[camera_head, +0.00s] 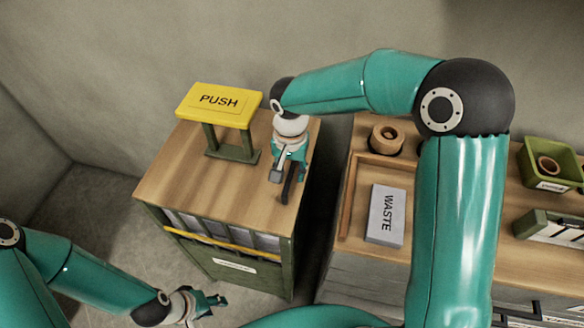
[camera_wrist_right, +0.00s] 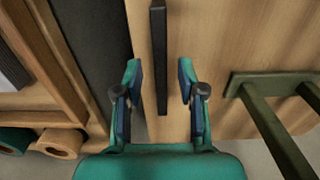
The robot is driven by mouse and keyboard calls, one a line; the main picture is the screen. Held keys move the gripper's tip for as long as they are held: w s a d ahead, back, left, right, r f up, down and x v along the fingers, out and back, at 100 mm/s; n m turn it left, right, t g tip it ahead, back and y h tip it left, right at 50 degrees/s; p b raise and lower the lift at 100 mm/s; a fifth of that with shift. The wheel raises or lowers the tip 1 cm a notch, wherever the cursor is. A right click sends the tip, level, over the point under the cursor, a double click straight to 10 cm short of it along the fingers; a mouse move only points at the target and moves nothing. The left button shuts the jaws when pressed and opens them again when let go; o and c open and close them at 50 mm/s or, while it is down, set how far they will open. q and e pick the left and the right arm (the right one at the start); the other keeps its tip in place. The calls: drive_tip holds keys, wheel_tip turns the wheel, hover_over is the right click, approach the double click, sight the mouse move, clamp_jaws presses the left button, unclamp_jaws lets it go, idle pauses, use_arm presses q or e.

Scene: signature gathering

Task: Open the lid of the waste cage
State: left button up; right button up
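The waste cage has a flat wooden lid (camera_head: 175,180) on a green frame (camera_head: 272,278) with a barred front. The lid lies flat and looks shut. A dark bar handle (camera_head: 288,186) runs along the lid's right side; it also shows in the right wrist view (camera_wrist_right: 161,85). My right gripper (camera_head: 281,175) is over the handle, pointing down. In the right wrist view its fingers are open, one on each side of the bar, with gaps. I cannot tell its exact height above the lid. My left gripper (camera_head: 217,300) is low in front of the cage, empty, its fingers apart.
A yellow PUSH plate (camera_head: 218,104) on green posts stands at the lid's back. Right of the cage, across a narrow dark gap, a wooden counter holds a grey WASTE block (camera_head: 386,215), a brown roll (camera_head: 386,140) and a green bin (camera_head: 552,165). My right arm crosses above.

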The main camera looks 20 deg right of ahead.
clamp_jaws()
drive_tip(key=shift+d, duration=0.1)
idle(0.3)
